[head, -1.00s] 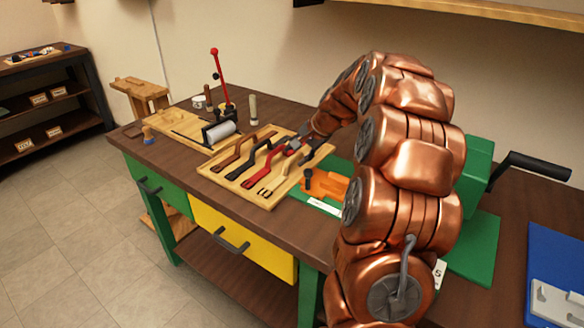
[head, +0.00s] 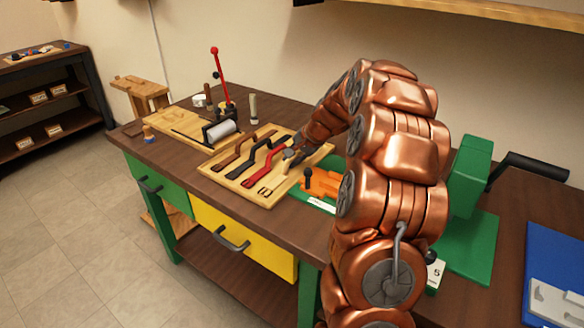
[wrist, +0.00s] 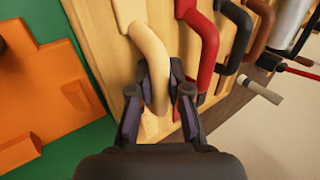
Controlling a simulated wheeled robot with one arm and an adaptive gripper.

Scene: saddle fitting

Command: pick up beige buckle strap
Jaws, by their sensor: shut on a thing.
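The beige buckle strap (wrist: 150,45) runs down between the fingers of my gripper (wrist: 159,75) in the wrist view. The fingers are shut on its bent section, one on each side. In the head view the beige strap (head: 272,180) lies at the near right of the wooden tray, its buckle end toward the tray's front edge. My gripper (head: 292,157) is low over the tray there, and my arm hides part of it. I cannot tell whether the strap is clear of the tray.
The wooden tray (head: 222,177) also holds a red strap (head: 257,168), a black strap (head: 240,163) and a brown strap (head: 233,152). An orange block (head: 322,184) sits on green to the right. A red-handled press (head: 226,100) stands behind. Bare bench lies in front of the tray.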

